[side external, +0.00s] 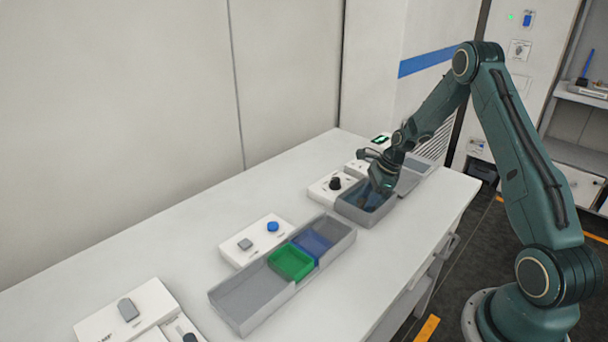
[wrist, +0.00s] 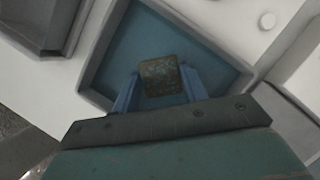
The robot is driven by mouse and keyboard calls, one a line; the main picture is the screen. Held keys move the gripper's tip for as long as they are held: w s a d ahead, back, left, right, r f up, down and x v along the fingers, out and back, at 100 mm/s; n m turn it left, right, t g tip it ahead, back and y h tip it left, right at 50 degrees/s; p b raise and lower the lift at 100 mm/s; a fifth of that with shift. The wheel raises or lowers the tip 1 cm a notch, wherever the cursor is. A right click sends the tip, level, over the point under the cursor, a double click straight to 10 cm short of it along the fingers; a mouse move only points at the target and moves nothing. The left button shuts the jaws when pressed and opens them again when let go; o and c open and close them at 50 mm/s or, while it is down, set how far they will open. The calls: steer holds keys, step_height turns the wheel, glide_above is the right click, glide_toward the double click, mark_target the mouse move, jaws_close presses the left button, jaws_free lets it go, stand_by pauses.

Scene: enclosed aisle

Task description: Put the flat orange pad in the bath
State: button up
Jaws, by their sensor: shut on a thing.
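My gripper (side external: 378,190) points down into a grey-walled bath (side external: 352,214) with a blue inside, towards the far end of the bench. In the wrist view, the blue fingers of my gripper (wrist: 160,88) are shut on a flat, square pad (wrist: 160,74). The pad looks dark brown and speckled here rather than bright orange. It lies over the blue floor of the bath (wrist: 218,50) in that view; whether it touches the floor I cannot tell. In the side view the pad is not clearly visible.
A long grey tray (side external: 243,313) holding a green bin (side external: 291,262) and a blue bin (side external: 312,243) stands nearer on the bench. White boxes with a blue knob (side external: 272,226) and a black knob (side external: 336,183) line the back. The bench front (side external: 400,262) is clear.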

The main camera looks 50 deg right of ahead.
steer(key=o, duration=1)
steer(key=v, duration=1.2)
steer(key=shift+a+r, duration=0.1)
steer(key=shift+r, duration=0.05)
